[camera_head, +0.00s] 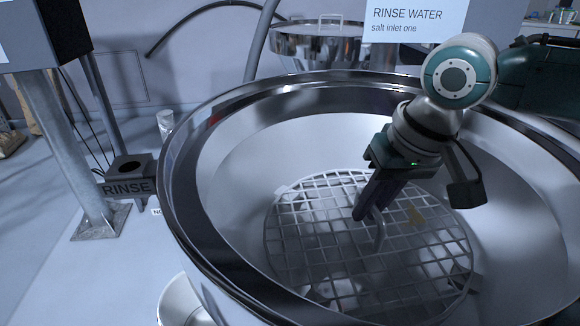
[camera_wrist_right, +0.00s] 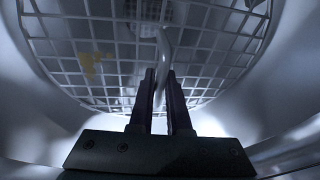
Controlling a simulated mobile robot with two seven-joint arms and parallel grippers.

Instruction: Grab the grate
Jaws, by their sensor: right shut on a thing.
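The grate (camera_head: 315,220) is a round metal grid lying inside the big steel hopper (camera_head: 245,150). My right gripper (camera_head: 366,214) reaches down from the upper right and is shut on the handle. In the right wrist view the fingers (camera_wrist_right: 162,95) close around the pale handle (camera_wrist_right: 164,50), with the grid (camera_wrist_right: 105,50) behind it. From these views I cannot tell whether the grate is lifted off its seat. My left gripper is not in view.
The hopper's wide shiny rim surrounds my right arm. A post with a box labelled RINSE (camera_head: 130,180) stands at the left. A second steel vessel (camera_head: 318,45) and a RINSE WATER sign (camera_head: 412,18) are behind. Open floor (camera_head: 60,270) lies at lower left.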

